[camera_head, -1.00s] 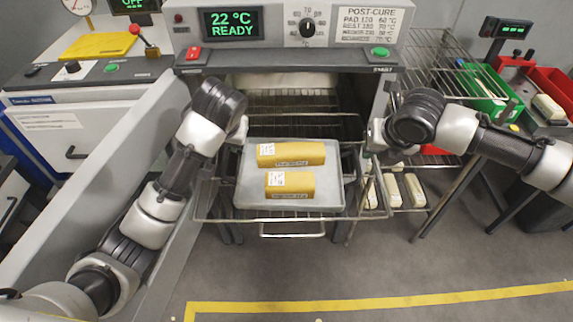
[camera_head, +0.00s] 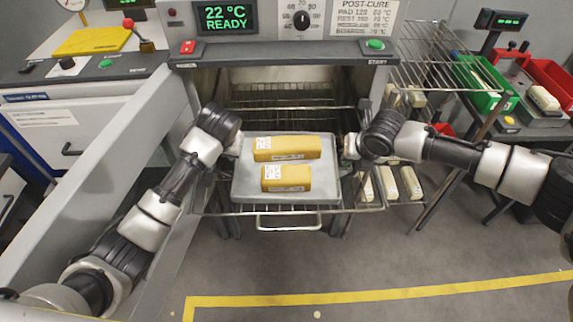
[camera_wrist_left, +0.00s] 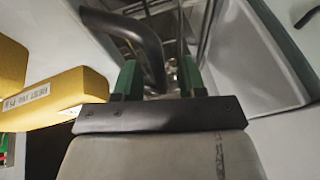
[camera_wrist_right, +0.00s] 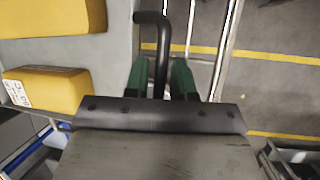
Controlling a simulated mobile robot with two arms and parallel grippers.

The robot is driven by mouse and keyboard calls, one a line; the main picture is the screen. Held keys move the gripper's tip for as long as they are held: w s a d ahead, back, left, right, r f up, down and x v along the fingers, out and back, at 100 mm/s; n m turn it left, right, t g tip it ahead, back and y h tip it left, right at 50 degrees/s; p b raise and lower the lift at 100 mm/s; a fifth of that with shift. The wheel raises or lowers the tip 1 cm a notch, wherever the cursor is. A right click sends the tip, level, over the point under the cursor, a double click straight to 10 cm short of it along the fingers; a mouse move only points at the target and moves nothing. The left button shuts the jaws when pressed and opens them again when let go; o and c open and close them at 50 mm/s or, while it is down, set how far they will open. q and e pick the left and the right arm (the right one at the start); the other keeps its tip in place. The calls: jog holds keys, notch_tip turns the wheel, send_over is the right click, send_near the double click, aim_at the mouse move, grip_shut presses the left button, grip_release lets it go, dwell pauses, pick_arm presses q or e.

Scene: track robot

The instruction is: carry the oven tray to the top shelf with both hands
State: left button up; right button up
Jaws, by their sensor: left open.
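The grey oven tray (camera_head: 326,192) lies on the pulled-out wire rack in front of the oven opening. Two yellow blocks with white labels lie on it, a rear one (camera_head: 290,148) and a front one (camera_head: 287,179). My left gripper (camera_wrist_left: 158,75) is open at the tray's left side, with a dark bent handle (camera_wrist_left: 135,28) reaching between its green fingers. My right gripper (camera_wrist_right: 160,78) is at the tray's right side, its green fingers close on both sides of the dark handle (camera_wrist_right: 163,45), appearing shut on it. The fingertips are hidden in the head view.
The oven (camera_head: 290,55) stands open behind the tray, with wire shelves (camera_head: 290,100) inside. The rack's front handle (camera_head: 288,222) sticks out toward me. A wire stand (camera_head: 435,60) and green bin (camera_head: 485,82) are at right. The floor in front is clear.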

pick_arm(q)
jog(key=shift+f, duration=0.15)
pick_arm(e)
jog(key=shift+f, duration=0.15)
pick_arm(q)
jog(key=c, duration=0.5)
pick_arm(e)
grip_shut()
pick_arm(q)
grip_shut()
pick_arm(e)
jog(key=shift+w, duration=0.1)
